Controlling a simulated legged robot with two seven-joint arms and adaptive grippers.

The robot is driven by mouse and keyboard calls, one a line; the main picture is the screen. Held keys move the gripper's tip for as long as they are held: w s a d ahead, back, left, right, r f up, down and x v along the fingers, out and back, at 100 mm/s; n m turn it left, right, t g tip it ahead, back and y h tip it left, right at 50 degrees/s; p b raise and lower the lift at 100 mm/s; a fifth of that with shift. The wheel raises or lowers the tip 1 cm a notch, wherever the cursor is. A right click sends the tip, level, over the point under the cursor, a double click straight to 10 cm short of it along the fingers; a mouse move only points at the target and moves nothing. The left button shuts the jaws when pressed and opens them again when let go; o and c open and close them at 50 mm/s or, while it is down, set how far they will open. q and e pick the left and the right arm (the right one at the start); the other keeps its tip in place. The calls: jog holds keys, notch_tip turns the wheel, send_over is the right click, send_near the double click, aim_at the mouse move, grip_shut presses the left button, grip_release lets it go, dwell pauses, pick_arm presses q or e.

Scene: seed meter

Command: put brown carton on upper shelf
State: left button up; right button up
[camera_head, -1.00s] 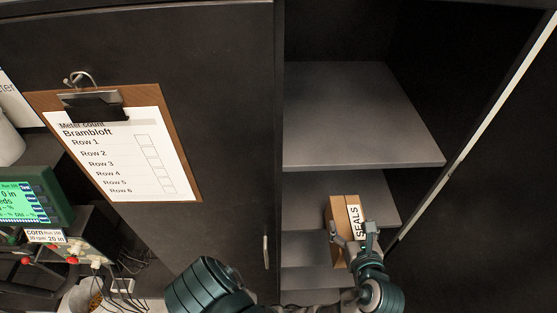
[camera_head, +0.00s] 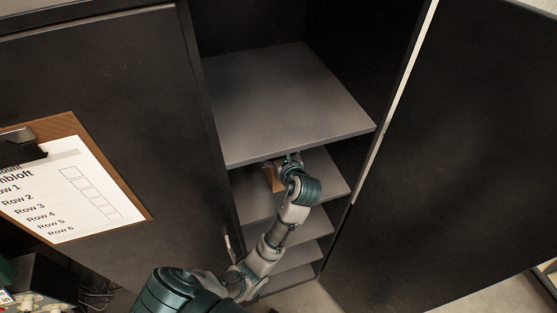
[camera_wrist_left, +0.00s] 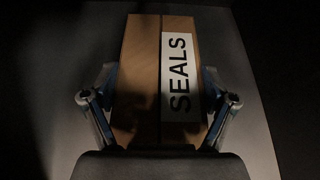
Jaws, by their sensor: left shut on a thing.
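The brown carton (camera_wrist_left: 145,75) has a white SEALS label and fills the middle of the left wrist view. My left gripper (camera_wrist_left: 158,100) is shut on it, with one finger on each side. In the head view my left gripper (camera_head: 283,163) is just below the front edge of the upper shelf (camera_head: 285,105). Only a small part of the carton (camera_head: 272,178) shows there, behind the gripper. I cannot tell whether the carton touches a shelf. The visible top of the upper shelf is bare. My right gripper is not in view.
Lower shelves (camera_head: 255,205) lie under the upper one in the dark cabinet. A closed door (camera_head: 110,90) with a clipboard (camera_head: 75,190) is at the left. An open door (camera_head: 465,150) stands at the right.

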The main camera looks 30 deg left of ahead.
pick_arm(q)
jog(key=shift+a+f, duration=0.15)
jog(key=shift+f, duration=0.1)
jog(key=shift+d+f, duration=0.2)
jog(key=shift+f, duration=0.4)
jog(key=shift+d+f, duration=0.15)
jog(key=shift+f, duration=0.4)
jog(key=shift+d+f, duration=0.25)
jog(key=shift+d, duration=0.05)
jog(key=shift+d+r, duration=0.1)
jog(key=shift+d, duration=0.35)
jog(key=shift+a, duration=0.1)
jog(key=o, duration=1.6)
jog(key=shift+a+f, duration=0.3)
jog(key=shift+a, duration=0.35)
jog(key=v, duration=1.2)
jog(key=shift+d, duration=0.3)
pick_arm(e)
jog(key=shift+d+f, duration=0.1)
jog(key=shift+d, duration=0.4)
